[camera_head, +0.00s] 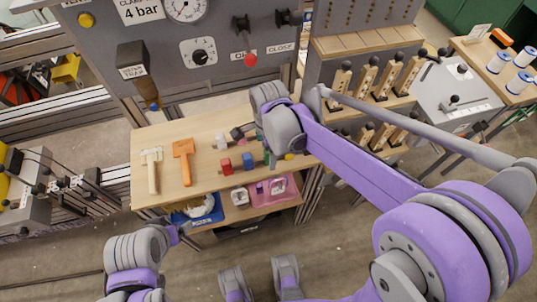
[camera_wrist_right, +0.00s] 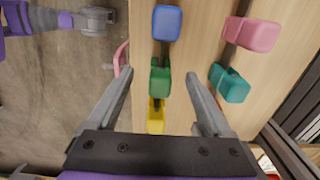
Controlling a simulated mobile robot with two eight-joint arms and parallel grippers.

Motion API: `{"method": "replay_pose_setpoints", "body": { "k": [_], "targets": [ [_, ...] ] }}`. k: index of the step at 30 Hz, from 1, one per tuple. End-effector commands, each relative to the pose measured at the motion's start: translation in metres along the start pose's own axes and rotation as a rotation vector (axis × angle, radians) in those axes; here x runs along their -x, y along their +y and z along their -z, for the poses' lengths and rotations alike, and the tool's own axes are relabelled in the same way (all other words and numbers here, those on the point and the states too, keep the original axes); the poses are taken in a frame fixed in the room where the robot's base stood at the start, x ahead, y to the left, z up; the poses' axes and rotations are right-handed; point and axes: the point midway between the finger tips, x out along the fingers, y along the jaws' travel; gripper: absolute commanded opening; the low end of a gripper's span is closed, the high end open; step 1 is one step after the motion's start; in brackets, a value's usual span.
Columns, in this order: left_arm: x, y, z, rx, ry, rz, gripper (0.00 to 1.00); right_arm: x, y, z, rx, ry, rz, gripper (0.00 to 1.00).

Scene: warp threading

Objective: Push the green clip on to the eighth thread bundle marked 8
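The green clip (camera_wrist_right: 160,78) lies on the wooden table (camera_wrist_right: 180,115) in the right wrist view, in a row between a blue clip (camera_wrist_right: 167,22) and a yellow clip (camera_wrist_right: 156,115). My right gripper (camera_wrist_right: 158,73) is open, with one finger on each side of the green clip in the picture. Whether the fingers touch it or hover above cannot be told. In the head view my right wrist (camera_head: 284,128) is over the table's right end and hides part of it. My left gripper (camera_head: 174,236) is low at the left, its fingers unclear. No thread bundle marked 8 can be made out.
A teal clip (camera_wrist_right: 230,84) and a pink clip (camera_wrist_right: 252,34) lie to the right in the wrist view. Blue (camera_head: 207,215) and pink (camera_head: 270,199) bins sit below the front edge.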

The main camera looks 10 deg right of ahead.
Motion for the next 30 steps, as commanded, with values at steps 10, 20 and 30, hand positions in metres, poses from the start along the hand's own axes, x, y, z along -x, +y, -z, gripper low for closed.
{"method": "replay_pose_setpoints", "body": {
  "k": [10,20,30],
  "targets": [
    [0.000,0.000,0.000,0.000,0.000,0.000,0.88,0.000,0.000,0.000,0.000,0.000,0.000,0.19],
    [0.003,0.000,0.002,0.000,0.001,0.000,0.88,0.004,0.000,0.000,0.000,0.000,0.000,0.00],
    [0.019,0.000,0.011,0.000,0.007,0.000,0.88,0.028,0.000,0.000,0.000,0.000,0.000,0.00]
  ]
}}
